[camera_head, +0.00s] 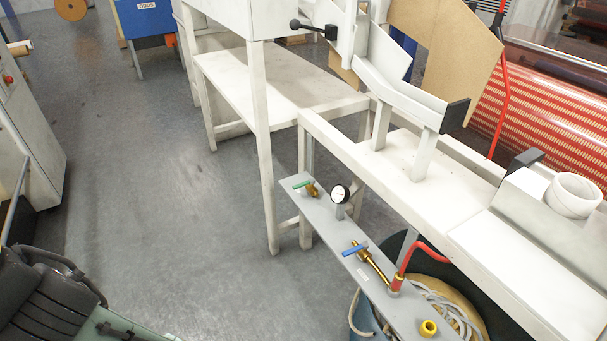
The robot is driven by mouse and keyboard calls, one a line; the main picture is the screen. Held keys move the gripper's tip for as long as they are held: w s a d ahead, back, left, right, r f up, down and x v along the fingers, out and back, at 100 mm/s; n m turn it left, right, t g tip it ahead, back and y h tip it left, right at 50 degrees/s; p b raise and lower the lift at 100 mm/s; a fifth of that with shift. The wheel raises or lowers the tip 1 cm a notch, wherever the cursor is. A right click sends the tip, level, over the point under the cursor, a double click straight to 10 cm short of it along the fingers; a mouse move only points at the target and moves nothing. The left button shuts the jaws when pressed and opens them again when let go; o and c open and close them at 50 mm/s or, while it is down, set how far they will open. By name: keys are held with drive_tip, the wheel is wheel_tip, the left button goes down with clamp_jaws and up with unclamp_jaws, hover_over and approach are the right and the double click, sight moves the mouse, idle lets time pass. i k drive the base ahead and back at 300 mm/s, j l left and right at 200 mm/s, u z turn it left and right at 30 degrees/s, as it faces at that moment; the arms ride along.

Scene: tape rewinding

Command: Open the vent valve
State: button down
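A grey panel (322,222) runs diagonally along the front of the white bench and carries the valve fittings. A brass valve with a green handle (302,184) sits near its far end. A brass valve with a blue handle (355,249) sits nearer the middle, on a brass pipe leading to a red fitting (396,284). A small label (363,274) by the blue handle is too small to read, so I cannot tell which valve is the vent valve. A round pressure gauge (340,194) stands between the two valves. My gripper is not in view.
A yellow fitting (428,327) sits at the near end. The white bench (405,175) stands behind the panel, with a white table (270,75) farther back. The grey floor (165,180) between is clear.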

sight(311, 181)
drive_tip(key=i+j+z, duration=0.1)
drive_tip(key=z, duration=0.3)
drive_tip(key=j+z, duration=0.15)
drive_tip(key=z, duration=0.3)
drive_tip(key=i+j+z, duration=0.1)
drive_tip(key=z, duration=0.3)
drive_tip(key=j+z, duration=0.3)
drive_tip(key=j, duration=0.3)
drive_tip(key=j+z, duration=0.3)
drive_tip(key=j, duration=0.35)
drive_tip(key=k+j+z, duration=0.15)
drive_tip(key=j, duration=2.1)
drive_tip(key=i, duration=0.05)
